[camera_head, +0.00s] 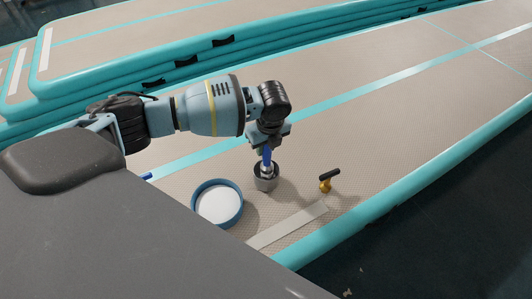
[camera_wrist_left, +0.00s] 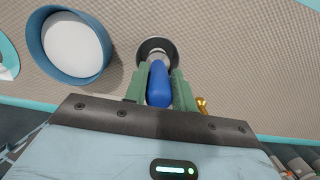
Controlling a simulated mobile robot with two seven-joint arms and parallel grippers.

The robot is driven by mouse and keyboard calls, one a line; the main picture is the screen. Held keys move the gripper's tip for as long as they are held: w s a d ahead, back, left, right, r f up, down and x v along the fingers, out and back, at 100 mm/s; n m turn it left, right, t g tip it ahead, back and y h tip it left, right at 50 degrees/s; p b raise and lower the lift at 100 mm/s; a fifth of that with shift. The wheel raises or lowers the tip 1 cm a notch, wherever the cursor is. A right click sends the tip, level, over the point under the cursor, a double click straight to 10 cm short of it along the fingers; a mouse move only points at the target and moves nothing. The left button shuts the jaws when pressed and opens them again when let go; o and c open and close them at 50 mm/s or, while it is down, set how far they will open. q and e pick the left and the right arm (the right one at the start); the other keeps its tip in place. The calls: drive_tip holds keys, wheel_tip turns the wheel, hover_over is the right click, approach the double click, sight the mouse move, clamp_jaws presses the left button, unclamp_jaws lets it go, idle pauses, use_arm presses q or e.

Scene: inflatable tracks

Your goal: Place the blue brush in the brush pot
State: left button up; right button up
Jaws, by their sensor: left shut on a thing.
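The blue brush (camera_head: 267,157) is held upright in my left gripper (camera_head: 266,146), which is shut on its blue handle (camera_wrist_left: 159,84). The brush pot (camera_head: 266,181) is a small grey metal cup standing on the beige track surface, directly below the gripper. The brush's lower end is at the pot's mouth and appears to reach inside it; how deep it sits is hidden. In the left wrist view the pot's dark rim (camera_wrist_left: 156,46) shows around the brush's far end. My right gripper is not in view.
A round blue-rimmed tub (camera_head: 217,204) with white contents stands left of the pot. A pale strip (camera_head: 287,225) lies in front. Teal inflated edges (camera_head: 400,190) border the track; its surface beyond the pot is clear.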

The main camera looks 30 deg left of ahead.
use_arm(q)
wheel_tip(320, 180, down, 3)
drive_tip(key=shift+r, duration=0.1)
drive_tip(key=shift+f, duration=0.25)
drive_tip(key=shift+f, duration=0.15)
drive_tip(key=o, duration=1)
drive_tip(key=r, duration=0.3)
drive_tip(key=d+r, duration=0.1)
drive_tip(key=r, duration=0.3)
drive_tip(key=r+p, duration=0.1)
drive_tip(key=r, duration=0.2)
drive_tip(key=shift+s+d+r, duration=0.2)
drive_tip(key=shift+s+r, duration=0.15)
drive_tip(key=shift+s+d+r, duration=0.1)
drive_tip(key=shift+r, duration=0.65)
